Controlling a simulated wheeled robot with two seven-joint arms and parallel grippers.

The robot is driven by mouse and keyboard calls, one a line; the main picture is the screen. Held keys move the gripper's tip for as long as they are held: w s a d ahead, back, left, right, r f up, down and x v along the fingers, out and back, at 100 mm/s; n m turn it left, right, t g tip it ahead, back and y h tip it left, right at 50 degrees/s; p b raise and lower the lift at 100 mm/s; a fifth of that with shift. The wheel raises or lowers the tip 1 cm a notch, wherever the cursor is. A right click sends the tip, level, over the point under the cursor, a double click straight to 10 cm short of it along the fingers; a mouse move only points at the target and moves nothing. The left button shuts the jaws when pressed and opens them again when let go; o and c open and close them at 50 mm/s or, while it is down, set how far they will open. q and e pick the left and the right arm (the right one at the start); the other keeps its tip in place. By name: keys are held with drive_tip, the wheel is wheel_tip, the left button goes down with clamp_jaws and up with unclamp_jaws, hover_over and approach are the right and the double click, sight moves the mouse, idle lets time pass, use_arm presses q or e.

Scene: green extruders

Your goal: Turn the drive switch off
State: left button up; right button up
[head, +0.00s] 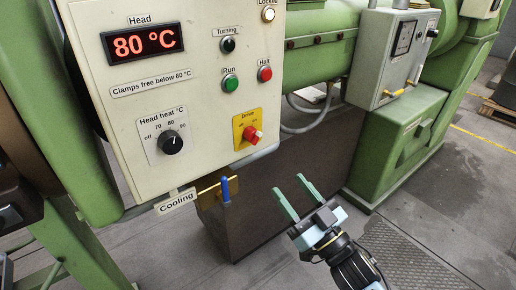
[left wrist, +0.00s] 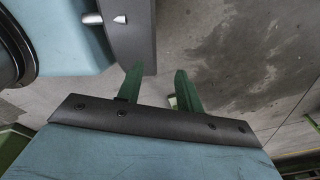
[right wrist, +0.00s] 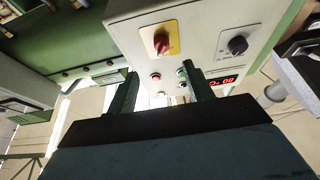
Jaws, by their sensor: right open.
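The drive switch (head: 251,134) is a red knob on a yellow plate, low on the right of the cream control panel, under the label "Drive". Its small position marks are too blurred to read. It also shows in the right wrist view (right wrist: 161,43), upper middle. My right gripper (head: 288,185) is open and empty, below and to the right of the switch and apart from it. Its two green fingers point up toward the panel; they also show in the right wrist view (right wrist: 162,80). My left gripper (left wrist: 158,72) shows only in the left wrist view, fingers apart and empty, above the grey floor.
A blue cooling lever (head: 225,189) juts out below. A grey box (head: 390,55) hangs at right.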

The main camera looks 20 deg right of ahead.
sight(256, 142)
drive_tip(key=x, duration=1.3)
drive_tip(key=shift+r+p, duration=0.35)
use_arm(q)
drive_tip(key=shift+s+d+r, duration=0.3)
drive_tip(key=shift+s+d, duration=0.05)
drive_tip(key=shift+s, duration=0.2)
use_arm(e)
drive_tip(key=shift+a, duration=0.1)
use_arm(q)
drive_tip(key=shift+s, duration=0.15)
use_arm(e)
drive_tip(key=c, duration=1)
